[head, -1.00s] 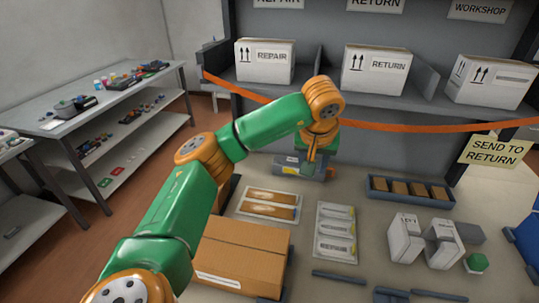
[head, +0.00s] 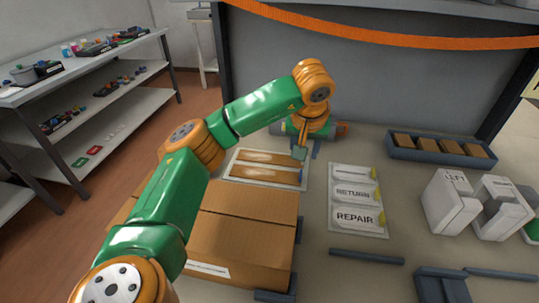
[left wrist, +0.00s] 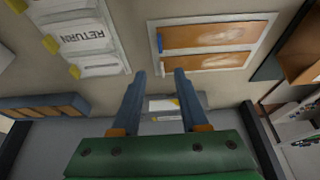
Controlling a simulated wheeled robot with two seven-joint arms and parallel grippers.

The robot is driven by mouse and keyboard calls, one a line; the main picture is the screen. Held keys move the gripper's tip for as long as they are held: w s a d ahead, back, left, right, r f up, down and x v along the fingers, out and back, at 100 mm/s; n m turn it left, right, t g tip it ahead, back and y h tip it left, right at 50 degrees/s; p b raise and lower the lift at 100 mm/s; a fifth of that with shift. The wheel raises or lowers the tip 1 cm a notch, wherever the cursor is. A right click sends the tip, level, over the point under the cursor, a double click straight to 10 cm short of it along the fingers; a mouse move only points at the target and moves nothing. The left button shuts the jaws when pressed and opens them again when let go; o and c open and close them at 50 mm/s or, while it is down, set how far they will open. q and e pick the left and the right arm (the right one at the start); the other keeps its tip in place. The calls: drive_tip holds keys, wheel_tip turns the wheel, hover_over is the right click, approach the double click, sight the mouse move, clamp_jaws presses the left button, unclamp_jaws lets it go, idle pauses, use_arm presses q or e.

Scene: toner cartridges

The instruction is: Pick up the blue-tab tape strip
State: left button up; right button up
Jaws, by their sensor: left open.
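Two brown tape strips lie on a white card (head: 235,156) left of centre in the head view. In the left wrist view, the upper strip (left wrist: 205,35) has a blue tab (left wrist: 159,43) at its left end. The lower strip (left wrist: 215,63) lies parallel to it. My left gripper (head: 306,156) is open and empty, pointing down near the card's right end in the head view. In the left wrist view, its fingers (left wrist: 160,78) are apart, below the tabbed ends, and touch neither strip. My right gripper is not in view.
A closed cardboard box (head: 240,235) stands in front of the strips. A label sheet (head: 340,172) lies to the right, and a blue-grey tray (head: 400,152) of brown blocks is behind it. A grey cartridge (head: 342,129) sits behind my gripper. White cartons (head: 450,200) stand at right.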

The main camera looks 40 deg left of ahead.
sight(301, 174)
use_arm(q)
wheel_tip(301, 174, down, 3)
drive_tip(key=shift+r+b, duration=0.1)
drive_tip(key=shift+b, duration=0.35)
drive_tip(key=x, duration=0.3)
drive_tip(key=p+x, duration=0.1)
drive_tip(key=x, duration=0.2)
drive_tip(key=shift+s+f, duration=0.1)
drive_tip(key=shift+f, duration=0.35)
clamp_jaws()
